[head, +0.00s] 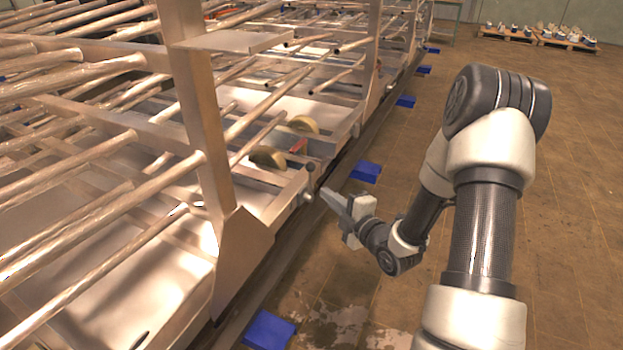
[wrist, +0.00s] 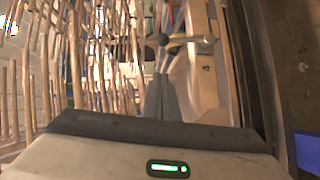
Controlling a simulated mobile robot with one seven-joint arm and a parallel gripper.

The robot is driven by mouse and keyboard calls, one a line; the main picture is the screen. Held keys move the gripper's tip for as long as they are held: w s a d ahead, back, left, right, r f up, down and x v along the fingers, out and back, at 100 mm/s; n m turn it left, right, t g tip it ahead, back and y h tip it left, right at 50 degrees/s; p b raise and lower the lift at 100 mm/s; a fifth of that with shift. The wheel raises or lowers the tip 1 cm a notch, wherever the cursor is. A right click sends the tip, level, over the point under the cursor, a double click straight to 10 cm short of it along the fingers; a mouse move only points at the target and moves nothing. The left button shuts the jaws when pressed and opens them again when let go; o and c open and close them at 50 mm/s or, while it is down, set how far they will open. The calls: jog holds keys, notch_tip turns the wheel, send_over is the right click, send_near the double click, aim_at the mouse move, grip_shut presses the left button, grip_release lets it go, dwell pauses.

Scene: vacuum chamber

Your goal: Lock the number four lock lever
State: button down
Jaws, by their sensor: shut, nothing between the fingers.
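A small metal lock lever (head: 308,184) with a dark ball knob (head: 311,168) stands at the outer edge of the metal frame, in the middle of the head view. In the wrist view a dark ball knob (wrist: 163,40) and a pale bar (wrist: 188,40) show just past my fingertips. My gripper (head: 324,192) is shut and empty, its grey fingers pointing at the lever from the right. The fingertips (wrist: 162,78) look close to the lever; I cannot tell whether they touch it. No number is readable on the lever.
The large metal frame (head: 225,240) with many long tubes fills the left side. A red part (head: 298,146) sits behind the lever. Blue blocks (head: 366,171) lie along the frame's base. The brown floor at the right is open, with pallets (head: 537,40) far back.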

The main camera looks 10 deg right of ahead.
dwell(0.4)
jog(key=b, duration=0.2)
send_over(310, 183)
jog(key=s, duration=0.4)
jog(key=shift+s+d+f, duration=0.15)
jog(key=shift+d+f, duration=0.05)
jog(key=shift+f, duration=0.75)
